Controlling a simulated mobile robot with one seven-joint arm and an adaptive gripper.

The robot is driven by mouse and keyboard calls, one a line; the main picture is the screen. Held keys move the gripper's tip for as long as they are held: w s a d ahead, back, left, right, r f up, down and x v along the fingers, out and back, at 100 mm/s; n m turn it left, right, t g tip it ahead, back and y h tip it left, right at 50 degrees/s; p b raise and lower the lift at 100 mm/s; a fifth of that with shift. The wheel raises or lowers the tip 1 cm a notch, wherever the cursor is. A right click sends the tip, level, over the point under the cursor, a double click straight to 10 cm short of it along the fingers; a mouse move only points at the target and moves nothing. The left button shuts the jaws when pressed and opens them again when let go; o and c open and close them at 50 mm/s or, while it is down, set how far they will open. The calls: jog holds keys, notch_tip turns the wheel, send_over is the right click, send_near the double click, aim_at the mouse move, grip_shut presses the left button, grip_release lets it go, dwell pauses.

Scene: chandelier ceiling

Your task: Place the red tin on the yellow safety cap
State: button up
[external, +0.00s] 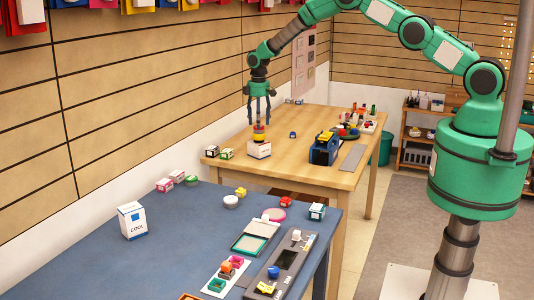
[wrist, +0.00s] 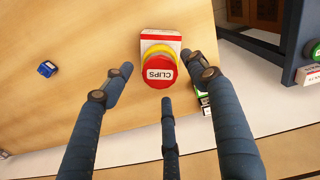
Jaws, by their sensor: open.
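The red tin (wrist: 160,73), with a white "CLIPS" label on its round top, sits on the yellow safety cap (wrist: 158,48). Only a yellow rim of the cap shows past the tin. Both are on top of a white box (external: 259,150) with a red stripe, on the wooden table. In the external view the tin and cap appear as a small red and yellow stack (external: 259,133). My gripper (external: 259,117) points down just above this stack. In the wrist view its fingers (wrist: 164,82) are spread around the tin, with gaps between them and it.
Small boxes (external: 226,153) stand left of the white box on the wooden table (external: 290,175). A blue holder (external: 324,150) and several small items stand to the right. A small blue object (wrist: 47,69) lies nearby. The blue table (external: 80,250) is in front.

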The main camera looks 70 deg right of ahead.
notch_tip(320, 180, up, 10)
jog(key=shift+b, duration=0.35)
jog(key=shift+f, duration=0.1)
dwell(0.5)
jog(key=s+a+r+m+t, duration=0.1)
jog(key=s+a+r, duration=0.3)
jog(key=s+r, duration=0.5)
jog(key=s+a+r+t, duration=0.1)
jog(key=s+a+r, duration=0.35)
jog(key=r, duration=0.85)
jog(key=s+a+r+m+t, duration=0.1)
jog(key=s+a+r, duration=0.2)
jog(key=s+r, duration=0.7)
jog(key=s+a+r+m+t, duration=0.15)
jog(key=s+r, duration=0.25)
jog(key=s, duration=0.5)
jog(key=s+a+r+g, duration=0.1)
jog(key=s+a+r, duration=0.25)
jog(key=s, duration=0.55)
jog(key=s+a+f+t, duration=0.1)
jog(key=s+f, duration=0.1)
jog(key=s, duration=0.7)
jog(key=s+a+f+t, duration=0.1)
jog(key=s+f, duration=0.1)
jog(key=s, duration=0.8)
jog(key=shift+m, duration=0.45)
